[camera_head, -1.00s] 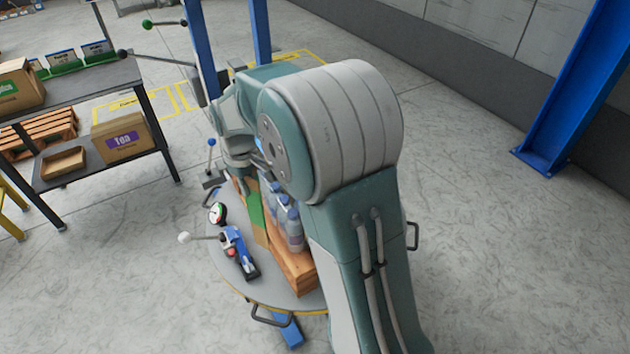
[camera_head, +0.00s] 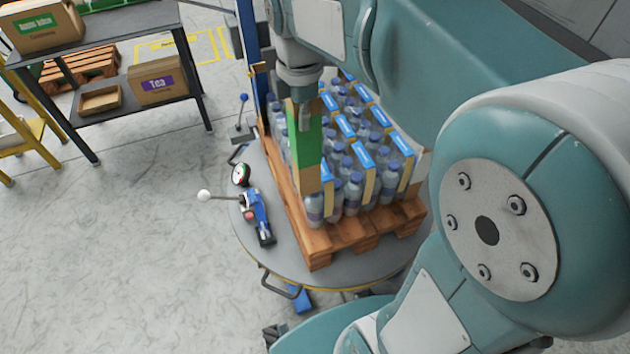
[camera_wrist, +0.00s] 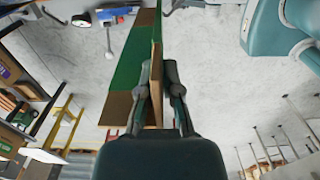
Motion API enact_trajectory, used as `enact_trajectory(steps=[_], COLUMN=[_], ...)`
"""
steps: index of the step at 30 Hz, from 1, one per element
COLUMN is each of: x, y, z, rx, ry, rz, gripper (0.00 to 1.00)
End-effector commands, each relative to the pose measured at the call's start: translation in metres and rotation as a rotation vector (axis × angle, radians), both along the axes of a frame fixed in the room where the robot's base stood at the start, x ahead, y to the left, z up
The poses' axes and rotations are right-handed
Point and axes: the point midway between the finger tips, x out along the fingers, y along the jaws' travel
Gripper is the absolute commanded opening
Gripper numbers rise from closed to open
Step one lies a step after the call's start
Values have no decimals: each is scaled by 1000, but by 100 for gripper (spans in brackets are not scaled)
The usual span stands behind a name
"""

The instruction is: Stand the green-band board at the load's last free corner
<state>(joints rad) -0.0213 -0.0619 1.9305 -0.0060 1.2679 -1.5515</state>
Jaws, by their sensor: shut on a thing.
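The green-band board (camera_head: 309,152), a tan strip with a wide green band, hangs roughly upright at the load's near left corner in the head view. Bottles show below its lower end, so that end is above the pallet. My gripper (camera_head: 303,118) is shut on the board's upper part. In the wrist view the board (camera_wrist: 126,62) passes between the fingers of my gripper (camera_wrist: 160,72). The load of blue-capped bottles (camera_head: 354,187) stands on a wooden pallet (camera_head: 345,236). Whether the board touches the bottles I cannot tell. A pale board (camera_head: 421,168) stands at the load's right corner.
The pallet sits on a round grey turntable (camera_head: 262,222). A blue tool (camera_head: 257,215), a dial gauge (camera_head: 240,174) and a white-knobbed lever (camera_head: 204,196) are at its left edge. A shelf with a Tea box (camera_head: 160,82) stands at left. The floor at lower left is clear.

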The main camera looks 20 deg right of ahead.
Motion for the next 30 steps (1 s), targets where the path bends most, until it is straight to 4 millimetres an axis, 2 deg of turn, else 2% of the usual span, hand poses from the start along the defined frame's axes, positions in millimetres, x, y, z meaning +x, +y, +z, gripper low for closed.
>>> enact_trajectory(steps=[1,9,21,30], x=[-1,-1,-1,-1], y=[-2,-12,-5,-9], z=[-13,-76,-166,-202], rx=[1,10,3,7], ry=[5,5,5,3], rz=[-1,-4,-3,-4], gripper=[0,0,0,0])
